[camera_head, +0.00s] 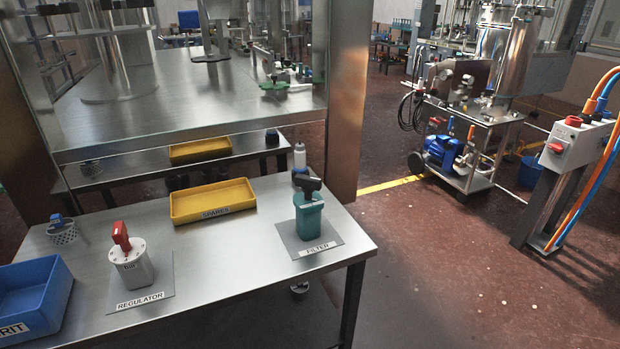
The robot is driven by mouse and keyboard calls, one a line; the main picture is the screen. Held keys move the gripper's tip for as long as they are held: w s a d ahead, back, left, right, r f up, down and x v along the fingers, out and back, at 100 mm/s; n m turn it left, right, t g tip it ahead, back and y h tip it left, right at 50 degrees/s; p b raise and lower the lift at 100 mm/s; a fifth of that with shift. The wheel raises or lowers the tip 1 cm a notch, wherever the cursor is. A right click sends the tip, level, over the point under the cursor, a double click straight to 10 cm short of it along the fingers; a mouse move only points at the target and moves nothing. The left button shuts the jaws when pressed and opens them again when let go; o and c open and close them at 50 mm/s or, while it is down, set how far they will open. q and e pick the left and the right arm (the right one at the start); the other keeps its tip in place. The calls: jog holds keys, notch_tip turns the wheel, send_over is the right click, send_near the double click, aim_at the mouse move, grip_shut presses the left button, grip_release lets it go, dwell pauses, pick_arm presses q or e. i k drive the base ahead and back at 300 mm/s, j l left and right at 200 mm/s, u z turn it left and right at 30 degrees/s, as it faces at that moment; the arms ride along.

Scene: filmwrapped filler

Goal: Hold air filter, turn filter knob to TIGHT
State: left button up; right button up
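The air filter (308,218) is a teal green body standing upright on a grey mat labelled FILTER (335,236), near the right end of the steel table. A black knob (308,184) sits on top of it. The knob's markings are too small to read, so I cannot tell which setting it points to. Neither my left nor my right gripper shows in the head view, and nothing is touching the filter.
A white regulator (135,268) with a red handle stands on the steel table (240,268). A blue bin (60,290) and a yellow SPARES tray (190,205) are also there. Bare tabletop lies between regulator and filter.

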aim_at(308, 184)
jog(key=l+u, duration=0.1)
jog(key=u, duration=0.4)
jog(key=l+u, duration=0.6)
jog(key=l, duration=0.15)
jog(key=l+u, duration=0.25)
jog(key=l, duration=0.65)
